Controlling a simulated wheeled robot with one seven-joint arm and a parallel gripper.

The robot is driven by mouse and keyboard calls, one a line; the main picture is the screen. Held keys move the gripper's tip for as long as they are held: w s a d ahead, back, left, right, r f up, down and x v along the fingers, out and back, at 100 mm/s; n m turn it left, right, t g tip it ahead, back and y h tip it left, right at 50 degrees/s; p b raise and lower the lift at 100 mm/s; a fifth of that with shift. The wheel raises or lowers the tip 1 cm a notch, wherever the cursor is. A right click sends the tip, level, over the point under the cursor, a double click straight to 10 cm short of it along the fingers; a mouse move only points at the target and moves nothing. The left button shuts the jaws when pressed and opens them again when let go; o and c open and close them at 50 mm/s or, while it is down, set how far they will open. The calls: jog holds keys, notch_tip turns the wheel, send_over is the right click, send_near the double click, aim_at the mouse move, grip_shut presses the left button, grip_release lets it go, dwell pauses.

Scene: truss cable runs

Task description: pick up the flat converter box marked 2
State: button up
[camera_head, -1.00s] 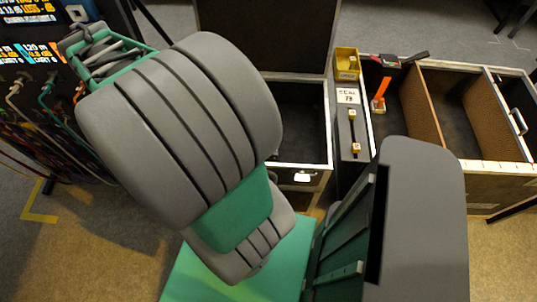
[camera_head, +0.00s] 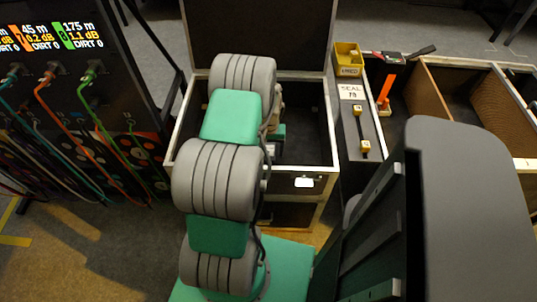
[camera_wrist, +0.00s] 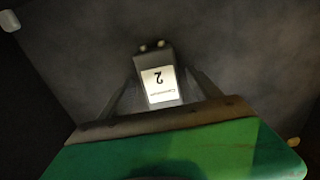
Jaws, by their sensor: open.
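The flat converter box marked 2 (camera_wrist: 157,62) shows in the wrist view, a small dark box with a lit white label carrying an upside-down 2. Two pale round ends stand at its far edge. My gripper (camera_wrist: 162,80) is open, with one dark finger on each side of the box. The box lies between the fingers in the picture; I cannot tell whether they touch it or how far down it is. In the head view my arm reaches into the open flight case (camera_head: 318,150) and hides the box.
The case's raised lid (camera_head: 262,35) stands behind my arm. To the right are a ledge with a SEAL label (camera_head: 350,92), a yellow bin (camera_head: 348,58) and a divided case (camera_head: 450,85). A rack with coloured cables (camera_head: 75,110) stands at left.

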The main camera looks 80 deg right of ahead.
jog(key=shift+f, duration=0.4)
jog(key=shift+c, duration=0.5)
jog(key=shift+r, duration=0.1)
grip_shut()
